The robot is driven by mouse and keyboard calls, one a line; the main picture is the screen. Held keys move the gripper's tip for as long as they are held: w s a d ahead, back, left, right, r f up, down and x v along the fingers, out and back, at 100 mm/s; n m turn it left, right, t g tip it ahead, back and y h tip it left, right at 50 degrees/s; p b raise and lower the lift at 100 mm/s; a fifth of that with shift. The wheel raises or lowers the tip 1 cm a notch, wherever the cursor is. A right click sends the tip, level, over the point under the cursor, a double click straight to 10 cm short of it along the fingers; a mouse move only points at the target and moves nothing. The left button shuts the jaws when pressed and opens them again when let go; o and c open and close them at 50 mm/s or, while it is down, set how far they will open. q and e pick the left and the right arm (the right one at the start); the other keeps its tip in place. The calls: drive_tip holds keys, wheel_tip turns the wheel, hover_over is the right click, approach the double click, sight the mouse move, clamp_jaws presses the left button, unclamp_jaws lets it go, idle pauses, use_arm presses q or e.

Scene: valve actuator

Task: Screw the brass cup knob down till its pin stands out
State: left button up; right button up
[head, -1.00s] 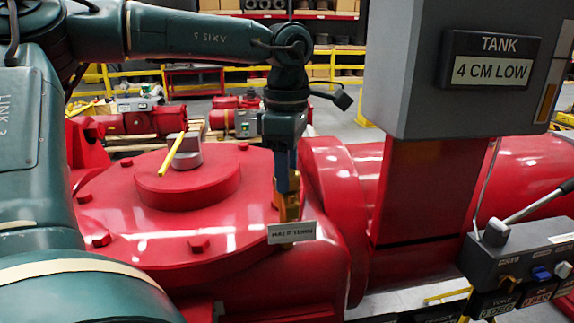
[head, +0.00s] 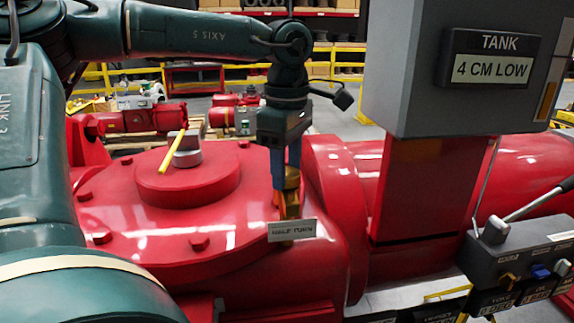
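The brass cup knob (head: 291,184) stands upright on the red actuator housing, behind a small plate marked HALF TURN (head: 292,230). My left gripper (head: 285,180) points straight down at the knob, with its blue fingers beside the knob's upper part. From this side I cannot tell whether the fingers press on it or stand a little apart. The knob's top is partly covered by the fingers, and no pin can be made out. My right gripper is not in view.
A grey box with a TANK display reading 4 CM LOW (head: 491,69) stands at the right on a red post. A grey lever unit (head: 520,250) is at the lower right. A yellow pointer (head: 172,152) sits on the round red cover at the left.

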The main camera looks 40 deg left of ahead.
sight(287, 171)
use_arm(q)
drive_tip(key=o, duration=0.4)
drive_tip(key=shift+c, duration=0.2)
wheel_tip(287, 171, up, 13)
idle(0.3)
idle(0.4)
